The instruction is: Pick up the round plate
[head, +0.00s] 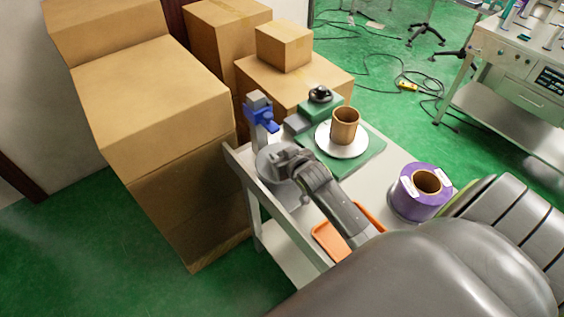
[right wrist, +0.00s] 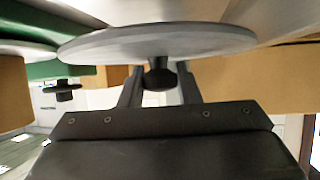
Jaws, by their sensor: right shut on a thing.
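The round plate (head: 268,155) is a flat grey disc near the left side of the white cart in the head view. In the right wrist view, the plate (right wrist: 158,40) is seen edge-on with a dark knob (right wrist: 159,76) at its centre. My right gripper (head: 287,160) reaches over the plate and hides part of it. In the right wrist view, my right gripper's fingers (right wrist: 159,84) are shut on the knob from both sides. I cannot tell whether the plate touches the cart top. My left gripper is not in view.
A brown cylinder (head: 345,126) stands on a white disc (head: 340,150) over a green base (head: 371,143). A blue-and-grey post (head: 262,113) stands close behind the plate. A purple roll (head: 420,192) and an orange tray (head: 327,239) are to the right. Cardboard boxes (head: 150,95) stand left.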

